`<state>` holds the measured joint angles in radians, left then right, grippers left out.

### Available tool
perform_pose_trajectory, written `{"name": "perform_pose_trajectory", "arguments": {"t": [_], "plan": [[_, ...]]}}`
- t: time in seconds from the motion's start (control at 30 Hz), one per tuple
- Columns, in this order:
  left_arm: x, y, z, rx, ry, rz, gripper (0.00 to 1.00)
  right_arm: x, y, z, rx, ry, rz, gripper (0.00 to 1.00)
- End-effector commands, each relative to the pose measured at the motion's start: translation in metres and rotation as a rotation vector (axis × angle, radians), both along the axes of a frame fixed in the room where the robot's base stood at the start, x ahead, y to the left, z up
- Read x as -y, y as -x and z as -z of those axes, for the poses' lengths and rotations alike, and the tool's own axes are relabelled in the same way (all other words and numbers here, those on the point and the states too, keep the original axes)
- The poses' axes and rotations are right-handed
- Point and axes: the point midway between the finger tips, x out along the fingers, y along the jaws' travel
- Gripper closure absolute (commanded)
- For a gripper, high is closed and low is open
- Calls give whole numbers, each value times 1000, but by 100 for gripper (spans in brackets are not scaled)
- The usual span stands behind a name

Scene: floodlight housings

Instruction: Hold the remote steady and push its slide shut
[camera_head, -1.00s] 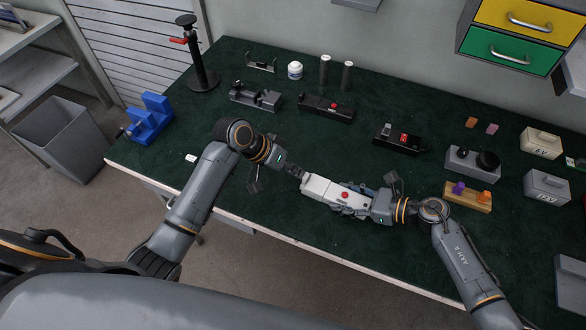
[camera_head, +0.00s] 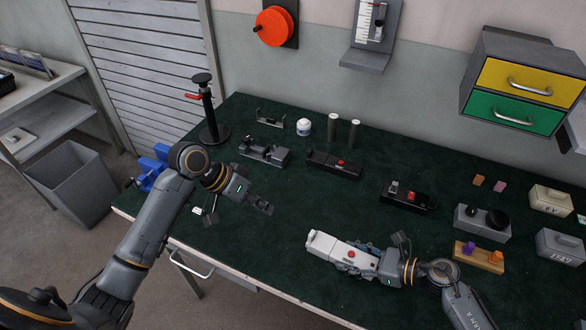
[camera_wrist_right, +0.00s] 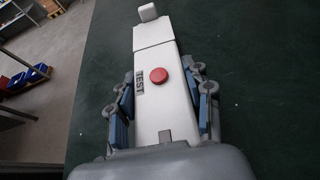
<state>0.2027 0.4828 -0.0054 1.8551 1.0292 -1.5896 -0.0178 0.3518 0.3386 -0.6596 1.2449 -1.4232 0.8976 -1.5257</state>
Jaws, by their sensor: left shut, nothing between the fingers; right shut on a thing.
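The white remote (camera_head: 331,246) has a red round button and lies along my right gripper (camera_head: 362,257), which is shut around its sides. In the right wrist view the remote (camera_wrist_right: 154,105) shows a "TEST" label, and a gripper pad (camera_wrist_right: 162,85) presses each long side. Its slide (camera_wrist_right: 152,33) is the far end section with a raised tab (camera_wrist_right: 148,12). Only a thin seam shows between slide and body. My left gripper (camera_head: 264,208) is shut and empty, to the left of the remote and apart from it.
Black devices (camera_head: 334,165) and (camera_head: 406,197) stand behind on the dark green mat (camera_head: 300,205). A wooden block (camera_head: 478,257) with purple and orange pegs is right of my right gripper. A blue vise is partly hidden behind my left arm. Mat between the grippers is clear.

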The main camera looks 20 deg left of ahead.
Motion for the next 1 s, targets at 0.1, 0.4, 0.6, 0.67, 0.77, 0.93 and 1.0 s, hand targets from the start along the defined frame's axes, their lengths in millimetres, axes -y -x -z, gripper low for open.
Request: {"name": "perform_pose_trajectory", "arguments": {"t": [0.1, 0.4, 0.6, 0.67, 0.77, 0.93, 1.0], "plan": [[0, 0, 0, -1, 0, 0, 100, 0, 0, 0, 0, 0, 1, 85], [0, 0, 0, -1, 0, 0, 100, 0, 0, 0, 0, 0, 1, 23], [0, 0, 0, 0, 0, 0, 100, 0, 0, 0, 0, 0, 1, 23], [0, 0, 0, -1, 0, 0, 100, 1, 0, 0, 0, 0, 1, 23], [0, 0, 0, 0, 0, 0, 100, 6, 0, -1, 0, 2, 2, 23], [0, 0, 0, 0, 0, 0, 100, 30, 5, -11, 1, 4, 1, 23], [0, 0, 0, 0, 0, 0, 100, 45, 7, -17, 0, 4, 3, 23]]}}
